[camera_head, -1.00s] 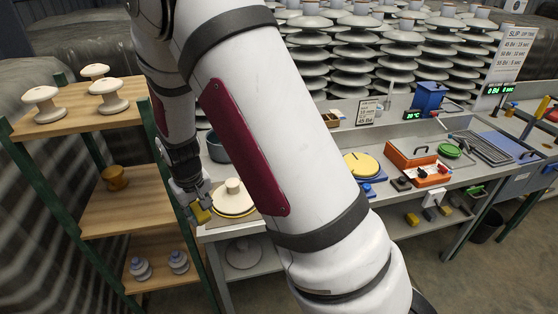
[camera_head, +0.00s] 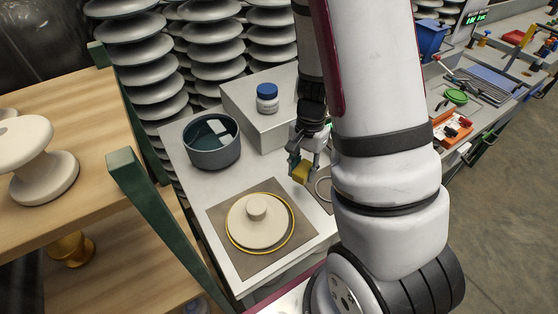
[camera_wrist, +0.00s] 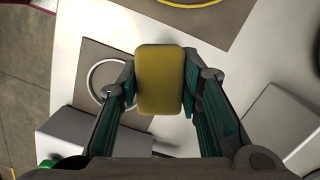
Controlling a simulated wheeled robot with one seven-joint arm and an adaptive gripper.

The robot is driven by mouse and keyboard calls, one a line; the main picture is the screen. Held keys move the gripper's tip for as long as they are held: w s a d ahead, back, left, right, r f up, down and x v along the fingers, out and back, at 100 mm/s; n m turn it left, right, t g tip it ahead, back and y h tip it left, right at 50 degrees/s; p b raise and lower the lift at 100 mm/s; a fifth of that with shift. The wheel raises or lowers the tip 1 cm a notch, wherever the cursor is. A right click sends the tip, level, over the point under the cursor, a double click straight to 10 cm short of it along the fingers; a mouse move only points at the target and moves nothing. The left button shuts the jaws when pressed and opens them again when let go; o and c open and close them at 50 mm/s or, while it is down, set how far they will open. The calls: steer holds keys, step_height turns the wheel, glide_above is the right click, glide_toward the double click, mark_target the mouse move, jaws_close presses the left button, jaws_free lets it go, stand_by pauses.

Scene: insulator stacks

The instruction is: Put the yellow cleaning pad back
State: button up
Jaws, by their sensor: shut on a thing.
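The yellow cleaning pad (camera_wrist: 160,79) is a small rounded block. My gripper (camera_wrist: 160,80) is shut on it, one finger on each side, in the wrist view. In the head view the pad (camera_head: 300,171) hangs from my gripper (camera_head: 304,160), above the white bench top. It is to the right of the cream insulator disc and beside a dark mat with a ring outline (camera_wrist: 106,82). In the wrist view the pad appears over the edge of this mat. I cannot tell its height above the bench.
A cream insulator disc (camera_head: 258,226) sits on a brown mat (camera_head: 222,216) with a yellow ring. A dark bowl (camera_head: 211,151) stands behind it. A blue-capped jar (camera_head: 267,100) stands on a grey raised box (camera_head: 245,108). A wooden shelf (camera_head: 100,190) is at left. My arm hides the bench's middle.

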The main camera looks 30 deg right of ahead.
steer(key=s+m, duration=0.1)
steer(key=s+d+f+m+y, duration=0.1)
steer(key=m, duration=0.1)
steer(key=shift+s+d, duration=0.2)
steer(key=shift+s, duration=0.2)
steer(key=shift+s+d+m+t+b, duration=0.1)
steer(key=shift+s+m+t+b, duration=0.2)
steer(key=shift+m, duration=0.4)
glide_above(279, 162)
steer(key=shift+s+d+f+p, duration=0.2)
steer(key=shift+f+p, duration=0.05)
steer(key=shift+f, duration=0.15)
steer(key=shift+s+d+f+p, duration=0.15)
steer(key=shift+d+f+p, duration=0.05)
steer(key=shift+f, duration=0.15)
steer(key=f, duration=0.2)
steer(key=shift+w+f, duration=0.3)
steer(key=shift+w, duration=0.05)
steer(key=shift+f, duration=0.5)
steer(key=shift+f, duration=0.25)
steer(key=o, duration=0.8)
steer(key=shift+f, duration=0.1)
steer(key=shift+o, duration=0.2)
